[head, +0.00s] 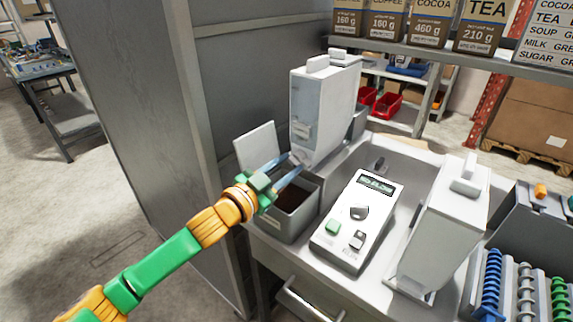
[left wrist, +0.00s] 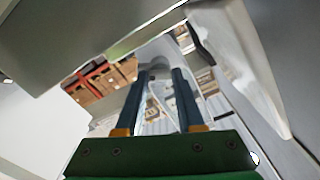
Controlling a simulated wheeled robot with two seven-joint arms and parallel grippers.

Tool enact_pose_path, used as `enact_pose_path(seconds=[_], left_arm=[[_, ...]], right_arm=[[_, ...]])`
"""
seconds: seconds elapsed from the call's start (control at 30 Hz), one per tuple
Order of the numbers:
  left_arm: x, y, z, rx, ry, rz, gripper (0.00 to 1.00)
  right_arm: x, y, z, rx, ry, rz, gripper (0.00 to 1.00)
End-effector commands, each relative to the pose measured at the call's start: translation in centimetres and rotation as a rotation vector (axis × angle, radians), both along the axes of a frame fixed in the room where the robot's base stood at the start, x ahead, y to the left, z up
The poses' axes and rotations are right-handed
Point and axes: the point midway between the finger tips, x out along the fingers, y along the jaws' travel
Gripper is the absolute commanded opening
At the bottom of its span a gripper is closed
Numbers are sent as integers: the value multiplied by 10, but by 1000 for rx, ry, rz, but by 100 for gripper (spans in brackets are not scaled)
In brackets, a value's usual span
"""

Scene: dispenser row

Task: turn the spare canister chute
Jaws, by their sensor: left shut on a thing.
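A tall white canister (head: 318,112) stands upright at the back left of the bench, with a slot-like window in its side. Its small chute (head: 297,158) is low on the near side, mostly hidden by my fingers. My left gripper (head: 292,164) reaches in from the left and is shut on the chute. In the left wrist view the two dark fingers of my left gripper (left wrist: 162,72) run up to a small grey piece between their tips, which looks like the chute. My right gripper is in neither view.
Below my fingers is a grey bin (head: 293,222) with dark contents. A white device with a display (head: 357,222) stands right of it. Another white canister (head: 445,230) stands further right, beside coloured coils (head: 525,290). A tall grey cabinet (head: 130,95) is close on the left.

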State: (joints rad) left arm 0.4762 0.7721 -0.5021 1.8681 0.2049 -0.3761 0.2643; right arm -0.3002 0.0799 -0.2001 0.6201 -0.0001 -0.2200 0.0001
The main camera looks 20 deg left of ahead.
Motion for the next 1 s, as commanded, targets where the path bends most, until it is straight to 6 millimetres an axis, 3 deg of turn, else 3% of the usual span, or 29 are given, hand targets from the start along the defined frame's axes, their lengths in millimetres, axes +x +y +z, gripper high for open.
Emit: enact_pose_path(seconds=[1.0], left_arm=[[0, 0, 2, -883, 321, 0, 0]], right_arm=[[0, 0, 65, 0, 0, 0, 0]])
